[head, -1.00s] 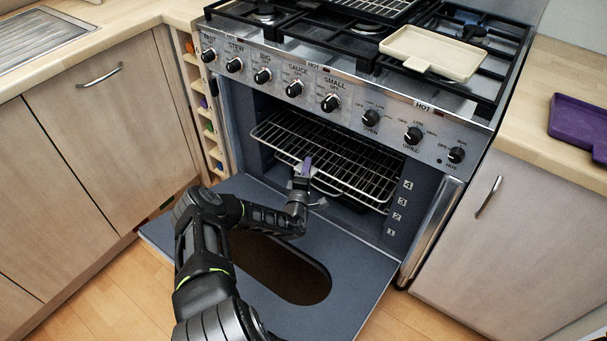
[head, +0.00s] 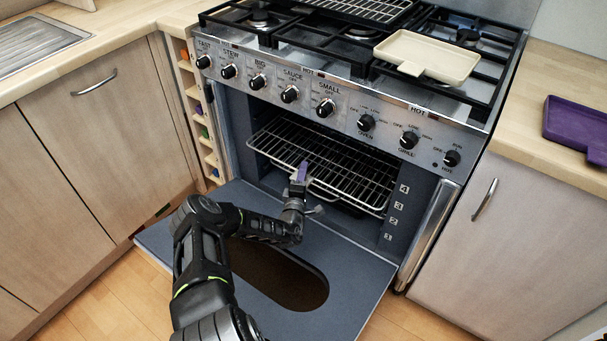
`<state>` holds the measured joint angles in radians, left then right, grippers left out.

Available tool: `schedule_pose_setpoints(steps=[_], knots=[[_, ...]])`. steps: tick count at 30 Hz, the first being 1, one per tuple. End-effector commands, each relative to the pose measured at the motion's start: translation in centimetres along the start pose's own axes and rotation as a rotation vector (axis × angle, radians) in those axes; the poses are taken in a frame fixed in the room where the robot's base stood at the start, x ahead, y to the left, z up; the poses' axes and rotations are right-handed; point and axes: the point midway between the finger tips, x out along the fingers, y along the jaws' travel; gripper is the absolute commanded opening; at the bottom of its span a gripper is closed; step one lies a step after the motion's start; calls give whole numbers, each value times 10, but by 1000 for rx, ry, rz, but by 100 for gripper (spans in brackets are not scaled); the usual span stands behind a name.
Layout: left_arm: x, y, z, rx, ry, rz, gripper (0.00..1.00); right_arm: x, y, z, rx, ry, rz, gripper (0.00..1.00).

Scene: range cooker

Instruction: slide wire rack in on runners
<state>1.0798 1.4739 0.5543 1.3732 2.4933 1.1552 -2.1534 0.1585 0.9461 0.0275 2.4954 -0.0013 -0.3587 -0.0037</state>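The wire rack (head: 345,165) sits inside the open oven cavity, roughly level, with its front rail near the oven mouth. Side runners carry the numbers 1 to 4 on the right wall (head: 398,210); which runner bears the rack is hard to tell. My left gripper (head: 302,178) reaches over the lowered door to the middle of the rack's front rail. A small purple piece shows at its tip. It appears to touch the rail, but its fingers are too small and overlapped to tell whether they are closed on it. My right gripper is not in view.
The oven door (head: 350,265) lies lowered in front, under my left arm. A cream tray (head: 428,58) and another wire grid (head: 372,8) rest on the hob. A purple tray (head: 578,125) lies on the right worktop. Wooden cabinets flank the cooker.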

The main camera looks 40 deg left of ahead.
Motion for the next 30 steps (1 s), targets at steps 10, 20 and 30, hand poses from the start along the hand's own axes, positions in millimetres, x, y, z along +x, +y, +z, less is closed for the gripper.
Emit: schedule_pose_setpoints(steps=[10, 20, 30], knots=[[-11, -1, 0, 1, -1, -5, 35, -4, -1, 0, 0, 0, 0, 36], [-62, 0, 0, 1, -1, -4, 35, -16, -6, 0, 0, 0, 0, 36], [-79, -1, 0, 1, 0, -1, 35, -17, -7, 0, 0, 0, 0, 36]])
